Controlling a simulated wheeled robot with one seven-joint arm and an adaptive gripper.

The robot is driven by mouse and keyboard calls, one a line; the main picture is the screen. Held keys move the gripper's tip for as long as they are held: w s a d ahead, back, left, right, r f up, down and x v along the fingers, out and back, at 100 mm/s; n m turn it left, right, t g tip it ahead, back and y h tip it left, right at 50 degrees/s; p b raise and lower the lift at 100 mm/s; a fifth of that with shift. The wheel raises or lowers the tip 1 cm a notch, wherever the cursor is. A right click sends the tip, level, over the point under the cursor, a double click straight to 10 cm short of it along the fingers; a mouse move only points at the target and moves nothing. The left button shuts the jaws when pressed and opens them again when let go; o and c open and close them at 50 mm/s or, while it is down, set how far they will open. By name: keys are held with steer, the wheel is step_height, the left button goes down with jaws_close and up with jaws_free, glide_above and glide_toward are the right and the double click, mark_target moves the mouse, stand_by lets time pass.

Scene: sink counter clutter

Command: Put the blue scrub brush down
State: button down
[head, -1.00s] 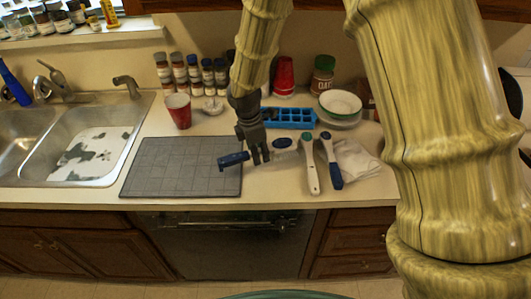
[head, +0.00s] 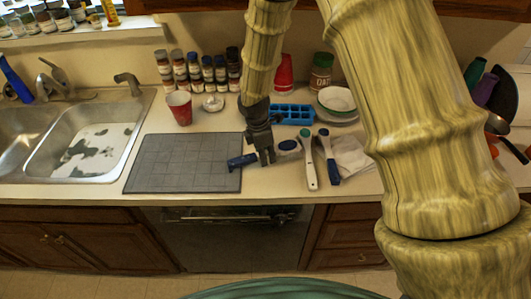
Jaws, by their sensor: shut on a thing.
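My gripper (head: 267,159) is low over the counter, just right of the grey mat, with its fingers pointing down. It is shut on the blue scrub brush (head: 241,161). The brush's blue handle end sticks out left of the fingers, at the mat's right edge. A blue and white oval part (head: 289,146) shows right of the fingers and looks like the brush's head; the fingers hide the middle. Whether the brush touches the counter or hangs just above it, I cannot tell.
A white-handled utensil (head: 309,165) and a blue-handled one (head: 330,165) lie close to the right, beside a white cloth (head: 352,154). A blue ice tray (head: 292,114) is behind. The grey mat (head: 185,163) is bare. A red cup (head: 179,108) and the sink (head: 95,140) are left.

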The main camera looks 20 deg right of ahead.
steer(key=shift+f, duration=0.15)
steer(key=c, duration=1.1)
jaws_free()
step_height(320, 180, up, 12)
steer(key=a+b, duration=0.2)
steer(key=b, duration=0.1)
steer(key=shift+s+d, duration=0.1)
